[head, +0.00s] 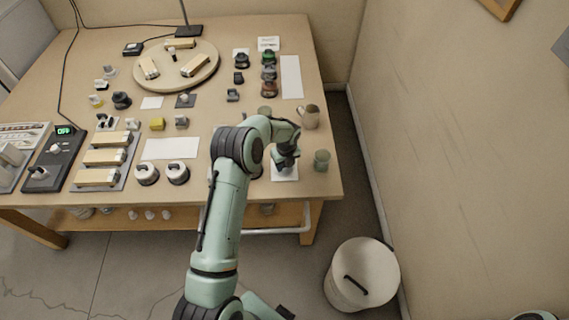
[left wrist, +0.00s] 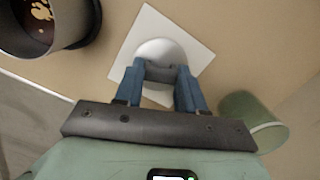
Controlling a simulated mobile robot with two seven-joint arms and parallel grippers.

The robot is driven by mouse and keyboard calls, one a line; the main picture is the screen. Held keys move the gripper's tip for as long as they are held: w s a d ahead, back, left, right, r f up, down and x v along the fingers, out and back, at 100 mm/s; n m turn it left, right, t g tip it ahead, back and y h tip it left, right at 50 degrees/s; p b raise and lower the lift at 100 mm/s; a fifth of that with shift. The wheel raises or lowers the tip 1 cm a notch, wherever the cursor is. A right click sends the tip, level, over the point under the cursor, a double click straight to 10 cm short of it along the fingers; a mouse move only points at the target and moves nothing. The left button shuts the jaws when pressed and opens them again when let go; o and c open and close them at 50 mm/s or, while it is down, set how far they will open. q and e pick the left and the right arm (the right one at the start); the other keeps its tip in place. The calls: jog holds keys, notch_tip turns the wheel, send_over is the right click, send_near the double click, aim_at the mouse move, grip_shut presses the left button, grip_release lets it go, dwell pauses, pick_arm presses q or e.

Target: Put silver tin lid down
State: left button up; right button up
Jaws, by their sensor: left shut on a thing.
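My left gripper (head: 287,160) is over a white square mat (head: 285,174) near the right front corner of the bench. In the left wrist view, its blue fingers (left wrist: 160,75) are shut on the dark knob of the silver tin lid (left wrist: 158,50). The round, pale lid lies within the outline of the white mat (left wrist: 190,30). I cannot tell whether it touches the mat. A green tin (head: 321,160) stands just right of the mat. My right gripper is not in view.
A tan jug (head: 309,118) stands behind the green tin. A dark-bottomed vessel (left wrist: 45,22) is close by in the left wrist view. Black-and-white round pots (head: 178,173) stand to the left. A round board (head: 176,66) is at the back. A lidded bin (head: 361,274) stands on the floor.

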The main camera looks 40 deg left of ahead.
aim_at(286, 172)
pick_arm(q)
jog(key=o, duration=1)
jog(key=shift+f, duration=0.1)
jog(key=r, duration=0.4)
jog(key=d+r, duration=0.1)
jog(key=r, duration=0.7)
jog(key=shift+s+d+r, duration=0.15)
jog(key=shift+s, duration=0.2)
